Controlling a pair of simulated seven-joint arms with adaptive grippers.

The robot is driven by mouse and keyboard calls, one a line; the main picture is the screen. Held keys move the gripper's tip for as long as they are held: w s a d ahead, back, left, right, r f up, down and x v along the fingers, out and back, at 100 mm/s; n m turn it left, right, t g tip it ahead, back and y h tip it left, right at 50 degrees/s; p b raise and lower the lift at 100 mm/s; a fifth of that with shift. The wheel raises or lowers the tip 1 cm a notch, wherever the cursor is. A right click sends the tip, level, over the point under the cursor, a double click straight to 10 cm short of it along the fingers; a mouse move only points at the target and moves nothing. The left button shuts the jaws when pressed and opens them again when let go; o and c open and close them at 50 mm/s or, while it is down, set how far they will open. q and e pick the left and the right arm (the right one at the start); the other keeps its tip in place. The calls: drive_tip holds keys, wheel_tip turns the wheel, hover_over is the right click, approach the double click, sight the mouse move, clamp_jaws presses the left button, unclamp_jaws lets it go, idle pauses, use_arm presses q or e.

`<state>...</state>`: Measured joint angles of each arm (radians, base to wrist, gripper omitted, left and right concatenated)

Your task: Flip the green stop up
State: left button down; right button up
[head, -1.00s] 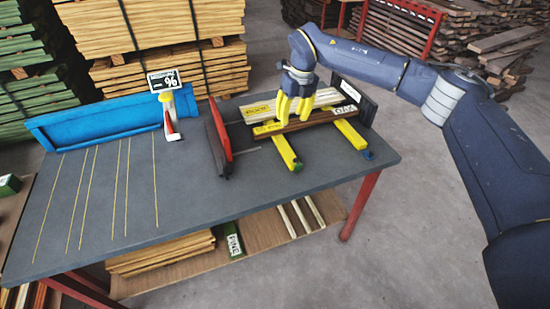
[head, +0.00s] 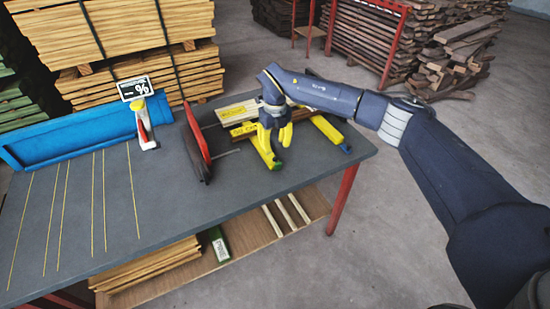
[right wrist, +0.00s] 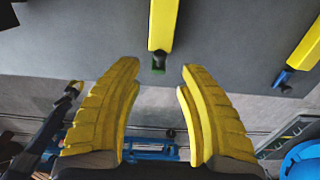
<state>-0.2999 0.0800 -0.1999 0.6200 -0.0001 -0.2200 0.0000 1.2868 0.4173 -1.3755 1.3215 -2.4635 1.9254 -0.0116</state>
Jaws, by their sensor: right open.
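The green stop (head: 277,166) is a small piece at the near end of the left yellow rail (head: 266,152) on the grey table. It also shows in the right wrist view (right wrist: 158,66), at the end of the rail, ahead of the gap between my fingers. Its tilt is too small to tell. My right gripper (head: 275,143) has yellow fingers pointing down, just above and behind the stop. In the right wrist view the gripper (right wrist: 158,80) is open, with nothing between the fingers. My left gripper is not in view.
A second yellow rail (head: 328,132) with a blue stop (head: 345,149) lies to the right. Boards (head: 238,111) rest across the rails behind my gripper. A red upright plate (head: 196,132) stands to the left. The table's front area (head: 240,178) is clear.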

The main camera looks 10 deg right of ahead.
sight(275, 158)
drive_tip(key=shift+f, duration=3.5)
clamp_jaws()
